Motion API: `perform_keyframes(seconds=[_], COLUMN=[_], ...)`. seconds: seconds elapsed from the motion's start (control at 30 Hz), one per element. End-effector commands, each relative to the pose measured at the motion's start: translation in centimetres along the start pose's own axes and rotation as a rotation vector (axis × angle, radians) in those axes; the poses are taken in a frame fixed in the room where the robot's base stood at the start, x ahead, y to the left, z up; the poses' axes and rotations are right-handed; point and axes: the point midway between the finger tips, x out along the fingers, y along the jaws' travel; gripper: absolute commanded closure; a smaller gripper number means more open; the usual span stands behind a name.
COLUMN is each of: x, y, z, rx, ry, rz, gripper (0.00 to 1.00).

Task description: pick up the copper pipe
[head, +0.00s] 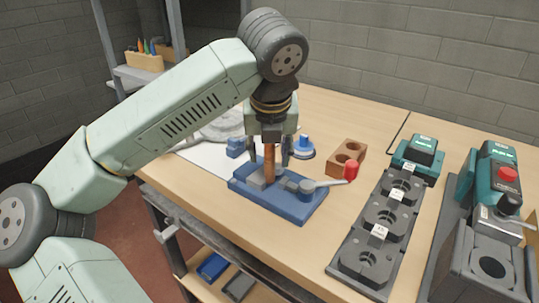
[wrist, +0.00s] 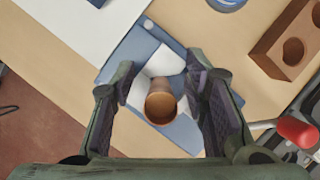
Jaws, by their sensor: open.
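The copper pipe (head: 269,160) stands upright in a grey clamp on a blue base plate (head: 302,211). In the wrist view I look down on its round open end (wrist: 161,104). My gripper (head: 268,155) is above the blue fixture, pointing down. In the wrist view its two dark fingers (wrist: 172,120) are spread, one on each side of the pipe, with a gap between pipe and fingers. The lower part of the pipe is hidden by the clamp.
A red-knobbed lever (head: 351,170) sticks out right of the clamp. A brown block with holes (head: 346,156) stands behind it. A dark fixture strip (head: 352,258) and green-black machines (head: 490,180) fill the right side. Bare wood lies at the table's front.

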Motion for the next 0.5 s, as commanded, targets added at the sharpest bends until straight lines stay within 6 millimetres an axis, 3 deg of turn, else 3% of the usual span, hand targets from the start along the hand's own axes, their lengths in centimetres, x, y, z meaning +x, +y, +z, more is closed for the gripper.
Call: perform_keyframes(seconds=[0.33, 0.5], x=[1.11, 1.10], y=[-0.02, -0.02], z=[-0.03, -0.02], rx=[0.000, 0.000], ry=[0.000, -0.001], rz=[0.000, 0.000], gripper=[0.59, 0.70])
